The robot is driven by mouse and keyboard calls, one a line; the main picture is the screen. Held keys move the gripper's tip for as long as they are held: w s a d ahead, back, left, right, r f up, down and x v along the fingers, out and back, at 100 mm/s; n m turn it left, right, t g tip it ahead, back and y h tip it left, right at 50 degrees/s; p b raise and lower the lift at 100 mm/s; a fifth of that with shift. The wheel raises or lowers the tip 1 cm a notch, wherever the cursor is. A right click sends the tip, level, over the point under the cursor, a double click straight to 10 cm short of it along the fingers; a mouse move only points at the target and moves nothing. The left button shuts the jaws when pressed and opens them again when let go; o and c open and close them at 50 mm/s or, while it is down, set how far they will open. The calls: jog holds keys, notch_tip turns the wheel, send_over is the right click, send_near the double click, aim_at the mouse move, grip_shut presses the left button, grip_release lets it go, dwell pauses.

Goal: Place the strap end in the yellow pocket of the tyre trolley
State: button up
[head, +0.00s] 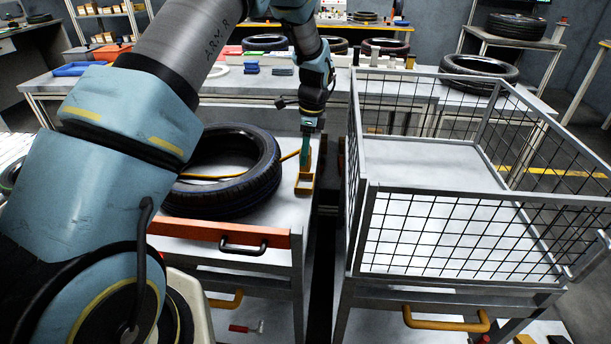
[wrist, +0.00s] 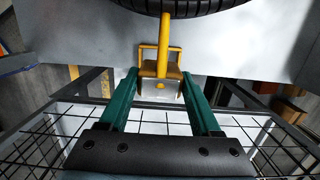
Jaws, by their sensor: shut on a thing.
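My gripper (head: 304,168) points down over the trolley's right edge, at the yellow pocket (head: 304,188). Its green fingers stand on either side of a yellow piece in the wrist view (wrist: 160,75), shut on the strap end. The yellow strap (head: 289,156) runs from the tyre (head: 226,172) to the fingers; it also shows in the wrist view (wrist: 164,32). The fingertips are at or just above the pocket's top. Strap end and pocket overlap in the wrist view, so I cannot tell whether the end is inside. The tyre lies flat on the trolley (head: 287,214).
A wire-mesh cart (head: 430,215) stands close on the right, past a narrow dark gap. The trolley has an orange front bar (head: 190,232) with a black handle. A bench (head: 232,84) with tyres and small blocks runs behind.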

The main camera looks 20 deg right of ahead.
aim_at(305, 170)
jog(key=shift+f+p, duration=0.95)
jog(key=shift+f, duration=2.4)
jog(key=shift+f, duration=0.2)
jog(key=o, duration=1.4)
jog(key=shift+o, duration=0.2)
